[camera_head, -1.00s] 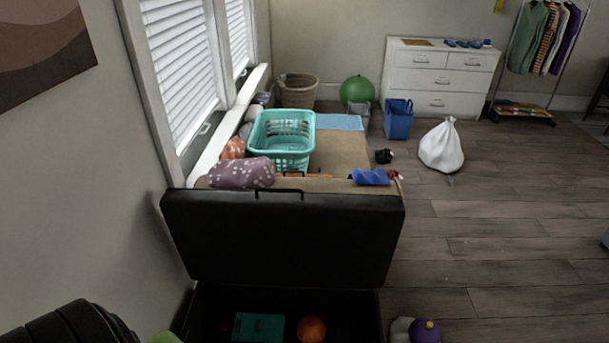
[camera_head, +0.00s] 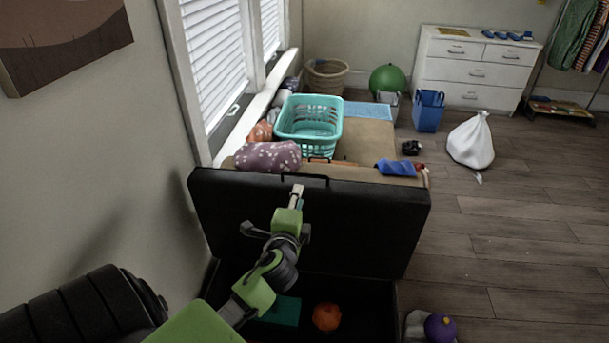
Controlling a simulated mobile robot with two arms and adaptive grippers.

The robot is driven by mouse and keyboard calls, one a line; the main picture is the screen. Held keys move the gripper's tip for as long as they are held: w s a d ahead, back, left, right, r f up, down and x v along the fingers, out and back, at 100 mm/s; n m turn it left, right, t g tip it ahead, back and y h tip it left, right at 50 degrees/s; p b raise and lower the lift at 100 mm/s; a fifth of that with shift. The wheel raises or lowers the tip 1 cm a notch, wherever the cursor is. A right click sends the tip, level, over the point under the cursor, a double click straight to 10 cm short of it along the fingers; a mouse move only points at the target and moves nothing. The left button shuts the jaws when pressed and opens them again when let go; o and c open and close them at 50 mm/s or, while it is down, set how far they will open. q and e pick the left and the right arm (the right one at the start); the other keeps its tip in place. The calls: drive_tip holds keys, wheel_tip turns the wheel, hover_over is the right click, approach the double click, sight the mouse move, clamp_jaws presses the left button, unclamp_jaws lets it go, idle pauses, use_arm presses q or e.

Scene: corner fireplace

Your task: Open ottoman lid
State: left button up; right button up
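The black ottoman lid (camera_head: 350,225) stands raised, nearly upright, behind its dark box (camera_head: 372,300). A black loop handle (camera_head: 325,179) is on the lid's top edge. Inside the open box are a green flat item (camera_head: 285,312) and an orange ball (camera_head: 326,317). My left gripper (camera_head: 297,191) is at the end of the green and black arm from the lower left. It is in front of the lid's upper part, near the handle; contact is unclear. My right gripper is out of view.
Behind the lid, a teal basket (camera_head: 311,127), a spotted purple bundle (camera_head: 268,157) and a blue cloth (camera_head: 395,167) rest on a brown surface. A white bag (camera_head: 471,142) and a purple ball (camera_head: 440,328) are on the floor. Open floor lies right.

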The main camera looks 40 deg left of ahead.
sight(304, 175)
use_arm(q)
drive_tip(key=x, duration=1.3)
drive_tip(key=shift+w+a+f+p, duration=0.1)
drive_tip(key=shift+w+a+p, duration=0.15)
drive_tip(key=shift+p, duration=0.15)
clamp_jaws()
